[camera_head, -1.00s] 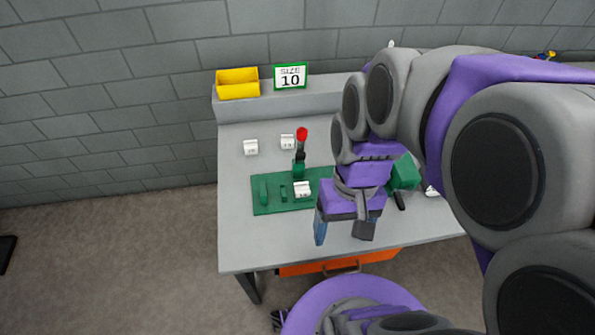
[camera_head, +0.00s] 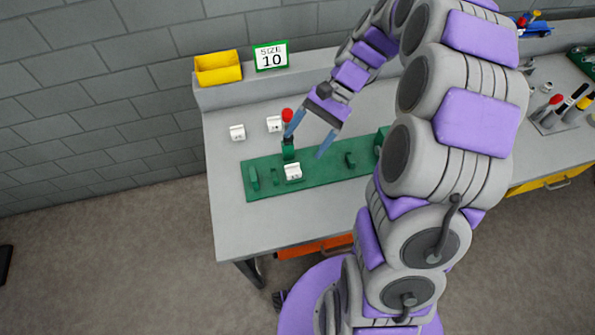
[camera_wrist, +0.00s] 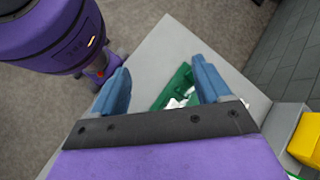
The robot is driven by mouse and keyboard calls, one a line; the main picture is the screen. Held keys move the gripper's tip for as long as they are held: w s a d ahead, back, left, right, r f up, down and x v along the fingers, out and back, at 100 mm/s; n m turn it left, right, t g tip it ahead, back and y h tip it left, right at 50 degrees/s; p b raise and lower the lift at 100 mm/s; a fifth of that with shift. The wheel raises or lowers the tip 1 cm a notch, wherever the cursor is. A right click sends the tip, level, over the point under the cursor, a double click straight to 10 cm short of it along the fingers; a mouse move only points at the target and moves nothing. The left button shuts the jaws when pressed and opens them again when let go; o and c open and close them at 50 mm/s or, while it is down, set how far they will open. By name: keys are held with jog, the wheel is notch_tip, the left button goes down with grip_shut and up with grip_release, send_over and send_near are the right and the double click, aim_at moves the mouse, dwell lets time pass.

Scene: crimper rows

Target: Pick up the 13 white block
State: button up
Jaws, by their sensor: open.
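Three white blocks show in the head view: one at the left (camera_head: 237,132), one behind the green plate (camera_head: 274,123), and one on the green plate (camera_head: 293,171). Their dark markings are too small to read, so I cannot tell which is 13. My gripper (camera_head: 306,144) is open with blue fingers, above the plate and right of the rear block. It appears empty. In the wrist view, my gripper's fingers (camera_wrist: 160,68) are spread, with a partly hidden white shape (camera_wrist: 188,97) and green parts between them.
A red-knobbed post (camera_head: 288,117) stands on the green plate (camera_head: 325,176) close to my left finger. The table's front left is clear.

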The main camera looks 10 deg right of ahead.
jog(key=w+d+f+m+t+y, duration=0.1)
jog(key=w+d+f+m+y, duration=0.25)
jog(key=w+f, duration=0.45)
jog(key=w+d+f+m+t+y, duration=0.25)
jog(key=d+f+m, duration=0.25)
jog(key=d+f, duration=0.45)
jog(key=m+b, duration=0.2)
jog(key=b, duration=0.1)
send_near(291, 171)
jog(key=a, duration=0.3)
jog(key=shift+w+a+f+n+t+h+b, duration=0.1)
jog(key=shift+w+a+n+t+h+b, duration=0.05)
jog(key=shift+n+t+h+b, duration=0.2)
jog(key=shift+s+a+f+b, duration=0.25)
jog(key=shift+a+f+b, duration=0.05)
jog(key=shift+f+b, duration=0.15)
jog(key=b+x, duration=0.1)
jog(key=x, duration=0.2)
jog(key=shift+s, duration=0.2)
jog(key=shift+a, duration=0.5)
jog(key=shift+c, duration=0.9)
jog(key=shift+d, duration=0.5)
jog(key=c, duration=0.6)
jog(key=shift+a, duration=0.3)
jog(key=c, duration=0.3)
